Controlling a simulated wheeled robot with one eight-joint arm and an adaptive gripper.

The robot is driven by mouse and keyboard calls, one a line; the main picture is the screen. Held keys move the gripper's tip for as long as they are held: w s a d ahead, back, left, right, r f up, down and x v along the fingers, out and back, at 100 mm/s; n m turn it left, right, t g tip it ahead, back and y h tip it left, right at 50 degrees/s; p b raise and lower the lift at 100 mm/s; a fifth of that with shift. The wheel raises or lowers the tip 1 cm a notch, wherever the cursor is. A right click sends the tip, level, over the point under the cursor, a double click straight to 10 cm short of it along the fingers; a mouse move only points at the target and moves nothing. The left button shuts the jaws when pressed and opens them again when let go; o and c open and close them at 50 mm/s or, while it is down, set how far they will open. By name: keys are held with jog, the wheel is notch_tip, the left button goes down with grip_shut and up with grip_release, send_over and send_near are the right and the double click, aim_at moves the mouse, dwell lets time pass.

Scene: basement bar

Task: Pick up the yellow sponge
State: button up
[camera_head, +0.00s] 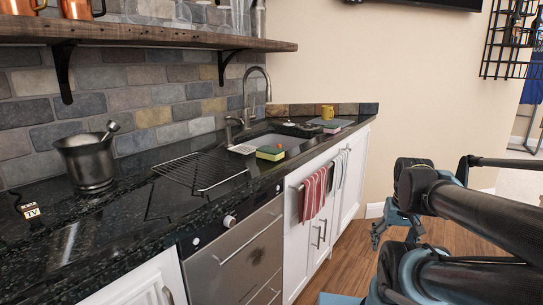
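The yellow sponge (270,155) has a dark green top layer and lies on the black counter, at the front edge beside the sink. My gripper (394,238) is to the right of the counter, over the wood floor and well apart from the sponge. Part of my gripper is hidden behind my arm.
A sink (275,140) with a tall faucet (257,92) lies behind the sponge. A wire rack (199,170) and a metal ice bucket (87,162) stand left. Red towels (313,194) hang below.

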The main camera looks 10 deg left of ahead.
jog(key=shift+o, duration=0.6)
jog(key=w+a+r+n+y, duration=0.1)
jog(key=w+a+r+n, duration=0.2)
jog(key=w+a+r, duration=0.5)
jog(key=w+a+r+n+y, duration=0.1)
jog(key=w+a+r+n, duration=0.2)
jog(key=a+r, duration=0.5)
jog(key=w+a+r+n+y, duration=0.1)
jog(key=w+a+r+n, duration=0.4)
jog(key=r, duration=0.6)
jog(key=w+a+r+n+y, duration=0.1)
jog(key=w+a+r, duration=0.1)
jog(key=a+r, duration=0.35)
jog(key=w+a+r+n, duration=0.1)
jog(key=w+a+r, duration=0.1)
jog(key=a, duration=0.7)
send_over(271, 149)
jog(key=s+d, duration=0.1)
jog(key=d, duration=0.2)
jog(key=shift+g, duration=0.3)
jog(key=f, duration=1)
jog(key=shift+s+a+f, duration=0.15)
jog(key=shift+a, duration=0.05)
jog(key=x, duration=0.3)
jog(key=shift+a+f, duration=0.25)
jog(key=shift+a, duration=0.2)
jog(key=shift+x, duration=0.75)
jog(key=shift+f, duration=0.2)
